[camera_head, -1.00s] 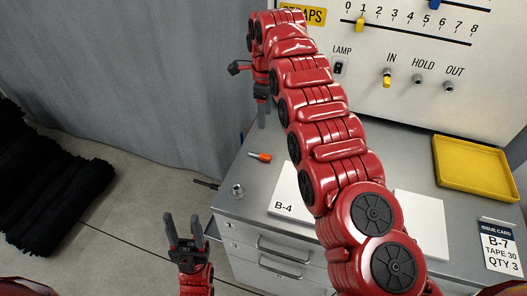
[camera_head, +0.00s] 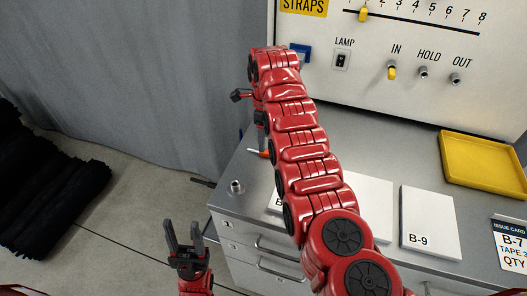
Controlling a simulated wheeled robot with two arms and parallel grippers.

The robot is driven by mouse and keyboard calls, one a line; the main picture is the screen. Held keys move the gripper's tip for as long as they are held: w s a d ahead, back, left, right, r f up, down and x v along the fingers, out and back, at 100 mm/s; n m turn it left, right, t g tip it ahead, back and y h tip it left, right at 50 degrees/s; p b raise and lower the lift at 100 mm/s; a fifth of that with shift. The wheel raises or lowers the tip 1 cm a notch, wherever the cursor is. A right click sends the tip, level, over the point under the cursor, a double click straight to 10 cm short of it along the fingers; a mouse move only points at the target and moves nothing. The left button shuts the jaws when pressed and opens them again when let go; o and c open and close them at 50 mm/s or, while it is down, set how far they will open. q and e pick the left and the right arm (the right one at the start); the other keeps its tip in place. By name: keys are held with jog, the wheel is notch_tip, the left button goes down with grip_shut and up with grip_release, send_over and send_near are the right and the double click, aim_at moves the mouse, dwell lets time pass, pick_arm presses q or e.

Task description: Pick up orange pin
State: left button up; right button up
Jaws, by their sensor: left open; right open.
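The small orange pin (camera_head: 269,152) lies on the grey cabinet top near its left edge, partly hidden by my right arm and gripper. My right gripper (camera_head: 262,143) points down, its fingers close over the pin. It is open, but I cannot tell whether the pin is between the fingers or touching them. My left gripper (camera_head: 185,236) is open and empty, fingers up, in front of the cabinet's left front corner, away from the pin.
A metal nut (camera_head: 236,187) stands near the left edge of the cabinet top (camera_head: 385,160). White cards, one marked B-9 (camera_head: 430,222), lie to the right. A yellow tray (camera_head: 483,164) sits at far right. A control panel (camera_head: 410,60) rises behind.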

jog(key=shift+f, duration=0.2)
notch_tip(320, 180, down, 4)
jog(key=p, duration=0.2)
jog(key=shift+f+p, duration=0.2)
jog(key=shift+p, duration=0.15)
jog(key=shift+w+f, duration=0.1)
jog(key=shift+f, duration=0.15)
jog(key=shift+a, duration=0.1)
grip_shut()
